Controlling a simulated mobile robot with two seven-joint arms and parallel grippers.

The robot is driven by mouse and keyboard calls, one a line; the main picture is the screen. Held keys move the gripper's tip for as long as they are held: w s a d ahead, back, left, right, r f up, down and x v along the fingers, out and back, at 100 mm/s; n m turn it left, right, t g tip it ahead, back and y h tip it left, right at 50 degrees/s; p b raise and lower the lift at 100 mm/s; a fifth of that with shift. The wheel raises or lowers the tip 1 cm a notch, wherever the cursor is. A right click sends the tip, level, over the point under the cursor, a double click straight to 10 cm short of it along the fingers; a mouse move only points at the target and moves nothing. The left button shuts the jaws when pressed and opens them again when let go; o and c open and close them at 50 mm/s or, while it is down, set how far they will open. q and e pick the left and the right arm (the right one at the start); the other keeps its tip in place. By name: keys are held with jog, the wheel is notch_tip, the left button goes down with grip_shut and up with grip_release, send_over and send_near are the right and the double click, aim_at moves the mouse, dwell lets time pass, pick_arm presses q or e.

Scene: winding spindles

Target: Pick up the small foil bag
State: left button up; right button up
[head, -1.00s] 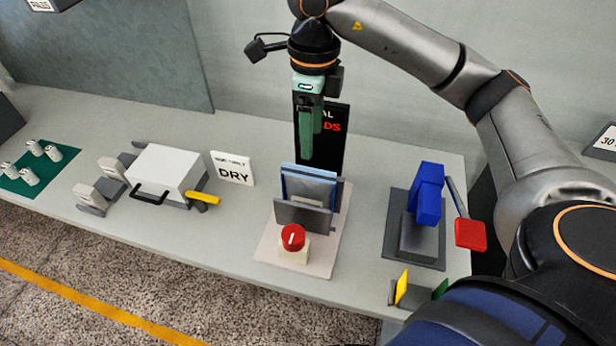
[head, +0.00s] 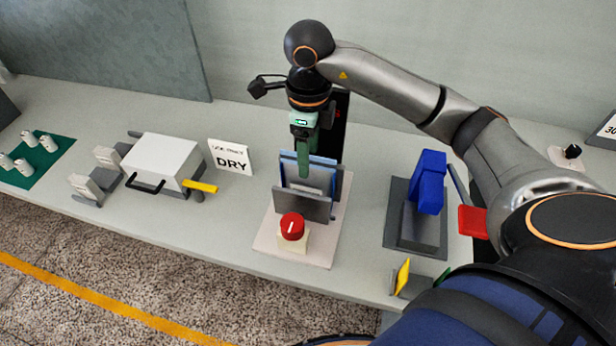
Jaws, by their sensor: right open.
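A rack (head: 301,207) on the bench holds upright thin flat pieces between grey plates. A blue-edged, grey-faced flat piece (head: 308,178) stands in it and may be the small foil bag; I cannot tell for sure. My right gripper (head: 303,168) points down with green fingers at the top of these pieces. It is open, and the fingers overlap the pieces in the picture; I cannot tell whether they touch. The fingers hide part of the pieces behind. My left gripper is not in view.
A red knob (head: 292,226) sits in front of the rack. A dark sign (head: 338,125) stands behind it. A white box (head: 162,162) and a DRY sign (head: 231,158) are to the left.

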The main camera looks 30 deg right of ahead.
aim_at(308, 183)
jog(key=shift+w+f, duration=0.1)
jog(key=shift+f, duration=1.25)
grip_shut()
dwell(0.3)
